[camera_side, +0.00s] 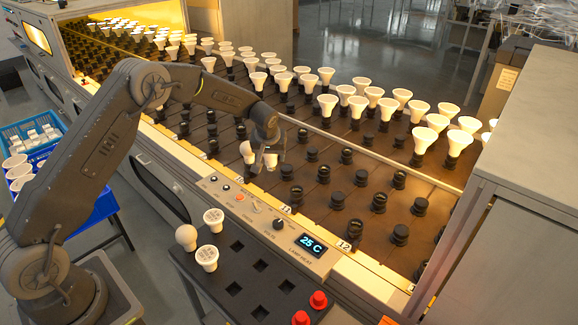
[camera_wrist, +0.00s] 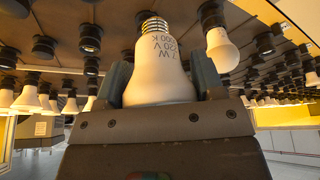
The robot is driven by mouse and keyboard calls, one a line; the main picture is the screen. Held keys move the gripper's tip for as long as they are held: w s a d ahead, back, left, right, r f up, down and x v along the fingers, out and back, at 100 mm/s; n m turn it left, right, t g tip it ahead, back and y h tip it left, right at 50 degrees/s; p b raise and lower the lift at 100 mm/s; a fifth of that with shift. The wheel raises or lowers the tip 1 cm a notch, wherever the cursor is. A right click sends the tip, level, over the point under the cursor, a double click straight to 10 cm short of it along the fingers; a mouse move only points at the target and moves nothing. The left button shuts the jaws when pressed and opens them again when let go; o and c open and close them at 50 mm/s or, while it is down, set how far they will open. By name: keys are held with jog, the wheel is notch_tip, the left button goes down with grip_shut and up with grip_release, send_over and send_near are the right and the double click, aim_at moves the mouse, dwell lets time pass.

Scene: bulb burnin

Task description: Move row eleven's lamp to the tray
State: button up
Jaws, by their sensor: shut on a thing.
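My gripper (camera_side: 267,150) is shut on a white lamp (camera_side: 271,160) over the front of the deck. In the wrist view the gripper (camera_wrist: 162,85) has one finger on each side of this lamp (camera_wrist: 160,75). Its printed body and bare metal screw thread show, the thread pointing toward the deck and a black socket. I cannot tell whether its tip touches that socket. Another white lamp (camera_side: 247,152) sits close by on the left; the wrist view shows a lamp (camera_wrist: 222,48) beside the held one. The dark tray (camera_side: 233,247) with square holes stands in front.
Several lamps (camera_side: 207,258) stand at the tray's left side; its other visible holes look empty. Red caps (camera_side: 318,299) are at its front right. A control panel (camera_side: 270,222) reading 25 C lies between tray and deck. A label reads 12 (camera_side: 343,245). Empty sockets (camera_side: 337,200) fill the near deck.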

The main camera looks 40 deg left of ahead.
jog(key=s+d+f+n, duration=0.2)
jog(key=s+d+f, duration=0.1)
jog(key=s+d, duration=0.2)
jog(key=s+d+f+n+g+y, duration=0.1)
jog(key=s+d+f, duration=0.3)
jog(key=s, duration=0.4)
jog(key=s+d+f+n+g, duration=0.1)
jog(key=s+d+f+n, duration=0.2)
jog(key=s+d, duration=0.3)
jog(key=shift+s+f, duration=0.4)
jog(key=shift+s, duration=0.45)
jog(key=shift+f, duration=0.5)
jog(key=shift+f, duration=0.85)
jog(key=shift+f, duration=0.2)
